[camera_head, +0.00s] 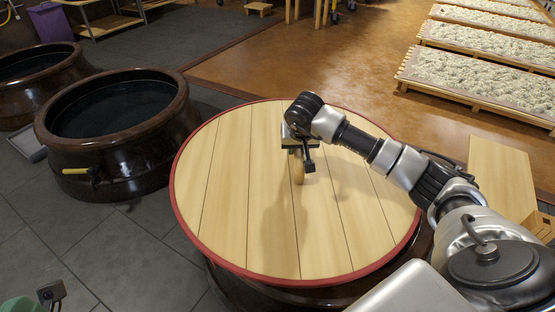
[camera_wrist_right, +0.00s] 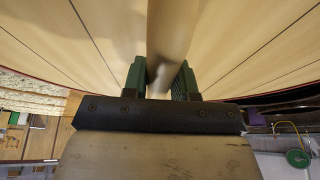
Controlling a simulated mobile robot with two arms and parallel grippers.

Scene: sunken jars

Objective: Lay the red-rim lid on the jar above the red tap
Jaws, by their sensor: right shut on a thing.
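The red-rim lid (camera_head: 228,205), a large round disc of pale planks, is over a dark brown jar (camera_head: 300,296) in front of me and hides its mouth. I cannot tell whether the lid rests on it or hangs just above. My right gripper (camera_head: 299,157) is over the lid's middle, shut on its upright wooden handle (camera_head: 299,174). In the right wrist view the handle (camera_wrist_right: 170,35) is between the green fingers. No red tap is visible. My left gripper is not in view.
An open dark jar (camera_head: 165,150) with a yellow-handled tap (camera_head: 92,174) stands to the left, another open jar (camera_head: 25,92) behind it. Trays of pale material (camera_head: 485,83) lie at the back right. A purple bin (camera_head: 50,22) is at the back left.

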